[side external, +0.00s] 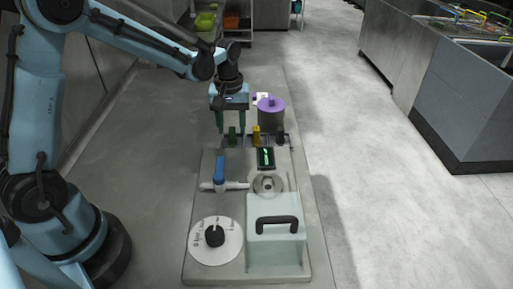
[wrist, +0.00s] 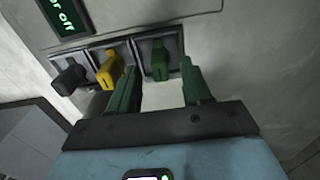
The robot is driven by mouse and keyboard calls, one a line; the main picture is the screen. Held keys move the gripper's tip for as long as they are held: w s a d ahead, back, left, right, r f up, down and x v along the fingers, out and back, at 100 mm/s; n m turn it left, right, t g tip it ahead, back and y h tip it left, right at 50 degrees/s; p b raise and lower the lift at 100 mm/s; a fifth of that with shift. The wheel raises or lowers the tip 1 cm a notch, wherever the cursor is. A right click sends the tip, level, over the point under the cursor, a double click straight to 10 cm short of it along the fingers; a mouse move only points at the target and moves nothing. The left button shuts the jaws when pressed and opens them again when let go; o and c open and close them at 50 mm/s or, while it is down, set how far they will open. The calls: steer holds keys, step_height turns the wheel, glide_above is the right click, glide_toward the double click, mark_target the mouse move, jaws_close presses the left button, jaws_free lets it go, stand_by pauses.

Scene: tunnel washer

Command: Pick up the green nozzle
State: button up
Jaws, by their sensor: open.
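The green nozzle (wrist: 160,62) sits upright in its holder slot, at the gripper end of a row of nozzles in the wrist view. In the side view the green nozzle (side external: 232,135) stands at the left end of that row. My gripper (wrist: 158,80) is open, with its two green fingers spread to either side of the nozzle and the tips close to it. In the side view my gripper (side external: 231,127) hangs straight above the nozzle. I cannot tell whether a finger touches it.
A yellow nozzle (wrist: 110,70) and a black nozzle (wrist: 70,77) stand beside the green one. A small display (side external: 265,157), a blue-handled valve (side external: 220,172), a dial (side external: 215,240) and a handled box (side external: 276,240) are on the panel. A purple-lidded container (side external: 271,115) stands behind.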

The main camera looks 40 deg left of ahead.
steer(key=shift+f, duration=1)
jaws_close()
steer(key=shift+r, duration=0.1)
